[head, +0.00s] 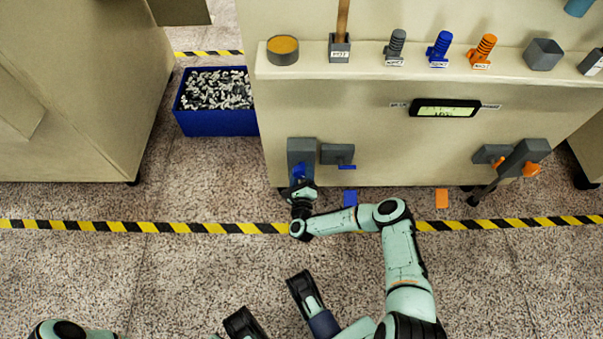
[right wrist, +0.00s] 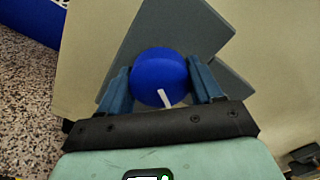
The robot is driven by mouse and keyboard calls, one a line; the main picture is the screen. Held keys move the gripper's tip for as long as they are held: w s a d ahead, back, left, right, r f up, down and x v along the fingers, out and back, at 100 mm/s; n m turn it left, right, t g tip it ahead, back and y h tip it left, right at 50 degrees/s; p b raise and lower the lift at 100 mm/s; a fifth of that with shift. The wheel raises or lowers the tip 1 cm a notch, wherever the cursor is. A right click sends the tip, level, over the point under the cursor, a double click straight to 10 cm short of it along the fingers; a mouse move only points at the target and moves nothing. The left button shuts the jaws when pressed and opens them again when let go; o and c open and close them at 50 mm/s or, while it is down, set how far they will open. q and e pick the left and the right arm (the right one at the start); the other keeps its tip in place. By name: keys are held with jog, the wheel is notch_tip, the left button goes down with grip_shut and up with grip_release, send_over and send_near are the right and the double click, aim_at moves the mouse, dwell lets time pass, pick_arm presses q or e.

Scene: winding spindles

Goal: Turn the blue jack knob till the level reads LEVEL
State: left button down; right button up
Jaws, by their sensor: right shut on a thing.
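A round blue knob (right wrist: 160,72) with a white pointer line sits on a grey block in the right wrist view. In the head view the blue knob (head: 300,170) shows on the left grey block (head: 301,149), partly hidden by my right gripper (head: 301,186). The right gripper (right wrist: 161,83) is shut on the knob, one finger on each side. The level display (head: 445,109) is lit on the machine front at the right; its text is too small to read surely.
A blue bin (head: 217,122) of grey pieces stands at the left. A striped floor line (head: 190,228) crosses in front.

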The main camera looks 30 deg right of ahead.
pick_arm(q)
jog(key=shift+s, duration=0.1)
dwell(0.4)
pick_arm(e)
jog(key=o, duration=1)
pick_arm(q)
jog(key=shift+f, duration=0.1)
